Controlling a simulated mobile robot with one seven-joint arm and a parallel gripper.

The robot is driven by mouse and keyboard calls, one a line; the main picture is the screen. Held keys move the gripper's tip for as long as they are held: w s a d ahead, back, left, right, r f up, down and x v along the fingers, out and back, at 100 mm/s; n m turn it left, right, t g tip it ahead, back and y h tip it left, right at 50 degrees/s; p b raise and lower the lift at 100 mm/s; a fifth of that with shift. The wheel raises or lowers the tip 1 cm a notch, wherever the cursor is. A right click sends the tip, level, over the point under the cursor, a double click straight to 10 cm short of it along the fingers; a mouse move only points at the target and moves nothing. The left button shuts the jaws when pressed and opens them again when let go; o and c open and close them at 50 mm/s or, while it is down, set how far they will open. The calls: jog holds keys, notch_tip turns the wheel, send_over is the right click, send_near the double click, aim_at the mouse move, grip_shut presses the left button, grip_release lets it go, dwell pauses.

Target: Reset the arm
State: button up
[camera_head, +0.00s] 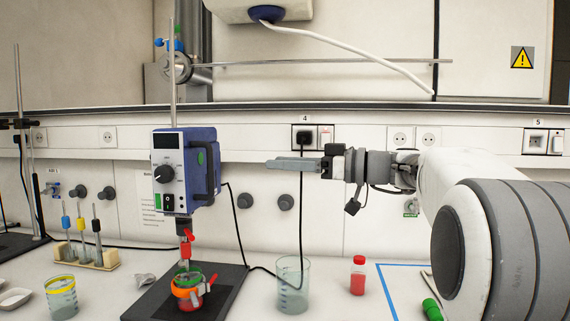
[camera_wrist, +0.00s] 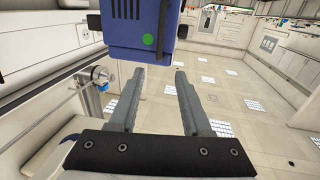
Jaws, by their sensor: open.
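My gripper (camera_head: 270,164) is held up above the bench at mid-picture in the head view, with its fingers pointing left toward the blue stirrer motor (camera_head: 186,170). In the wrist view my gripper (camera_wrist: 160,70) shows two grey fingers well apart with nothing between them. The blue motor (camera_wrist: 135,35) shows beyond the fingertips there. I cannot tell the exact gap between fingertips and motor. The motor hangs on a stand, with its shaft reaching down to a jar with an orange ring (camera_head: 188,291) on a black base plate (camera_head: 226,291).
A glass beaker (camera_head: 292,285) and a red sample bottle with a red cap (camera_head: 358,275) stand on the bench below my gripper. A green-capped tube (camera_head: 432,310) lies at the right. A pipette rack (camera_head: 86,258) stands at the left. A black cable hangs behind my gripper.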

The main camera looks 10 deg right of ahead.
jog(key=s+a+f+m+g+h, duration=0.2)
jog(key=s+a+f+m+h, duration=0.15)
jog(key=s+f, duration=0.3)
jog(key=s+a+f+m+g+h, duration=0.2)
jog(key=s+a+f+h, duration=0.1)
jog(key=s+a+f, duration=0.4)
jog(key=s+d+f+m+h, duration=0.3)
jog(key=s+d+f+h, duration=0.1)
jog(key=s+f, duration=0.35)
jog(key=s+d+f+m+h, duration=0.3)
jog(key=s+d+f+h, duration=0.2)
jog(key=s+f, duration=0.3)
notch_tip(320, 180, up, 15)
jog(key=p, duration=1.4)
jog(key=shift+s+a, duration=0.2)
jog(key=shift+s, duration=0.1)
jog(key=shift+r+y, duration=0.1)
jog(key=shift+y, duration=0.15)
